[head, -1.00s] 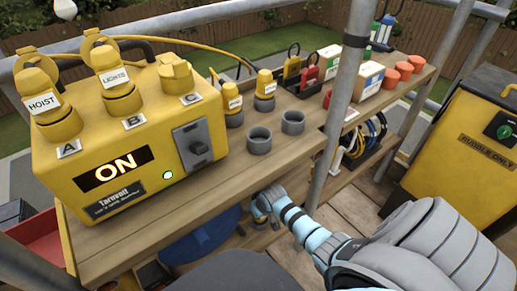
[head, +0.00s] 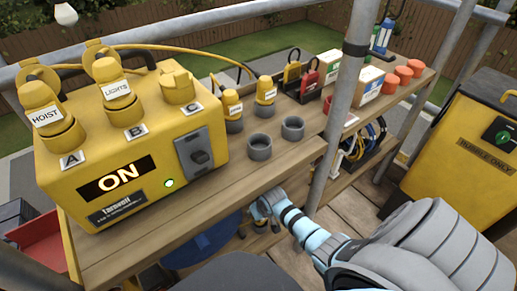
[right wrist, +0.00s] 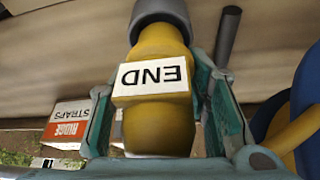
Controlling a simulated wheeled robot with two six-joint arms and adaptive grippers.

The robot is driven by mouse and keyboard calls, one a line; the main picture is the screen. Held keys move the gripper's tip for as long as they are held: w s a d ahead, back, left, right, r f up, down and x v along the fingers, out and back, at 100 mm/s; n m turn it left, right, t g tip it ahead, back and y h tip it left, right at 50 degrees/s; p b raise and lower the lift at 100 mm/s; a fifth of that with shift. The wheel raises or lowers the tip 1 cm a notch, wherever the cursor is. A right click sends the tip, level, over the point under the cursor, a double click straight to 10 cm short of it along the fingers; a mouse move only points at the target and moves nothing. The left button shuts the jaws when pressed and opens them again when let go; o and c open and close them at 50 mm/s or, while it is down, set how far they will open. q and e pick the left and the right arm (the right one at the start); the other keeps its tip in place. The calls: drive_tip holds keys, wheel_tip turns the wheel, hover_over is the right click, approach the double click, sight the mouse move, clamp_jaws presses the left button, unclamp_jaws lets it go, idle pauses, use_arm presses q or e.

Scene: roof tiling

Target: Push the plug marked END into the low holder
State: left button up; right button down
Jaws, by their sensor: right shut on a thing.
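The yellow plug marked END (right wrist: 153,125) is between the fingers of my right gripper (right wrist: 152,85) in the right wrist view, its label upside down. The gripper is shut on it. A grey round collar or cup (right wrist: 160,12) is at the plug's far end; I cannot tell whether this is the low holder or how deep the plug sits. In the head view my right gripper (head: 262,208) is low, just beyond the bench's front edge, and the plug is mostly hidden. My left gripper is not in view.
A yellow power box (head: 130,150) reading ON stands on the wooden bench (head: 215,190). Two empty grey holders (head: 260,147) (head: 292,128) and two plugs in holders (head: 232,105) stand beside it. A grey scaffold pole (head: 340,120) rises close to my right arm. A RIDGE STRAPS box (right wrist: 70,122) shows in the wrist view.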

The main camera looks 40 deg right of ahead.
drive_tip(key=shift+f, duration=0.45)
idle(0.6)
drive_tip(key=shift+s+a+f+b, duration=0.1)
drive_tip(key=shift+s+f+b, duration=0.15)
drive_tip(key=shift+b, duration=0.25)
drive_tip(key=c, duration=1.2)
unclamp_jaws()
drive_tip(key=shift+o, duration=0.4)
drive_tip(key=shift+w+f, duration=0.1)
drive_tip(key=shift+f, duration=0.15)
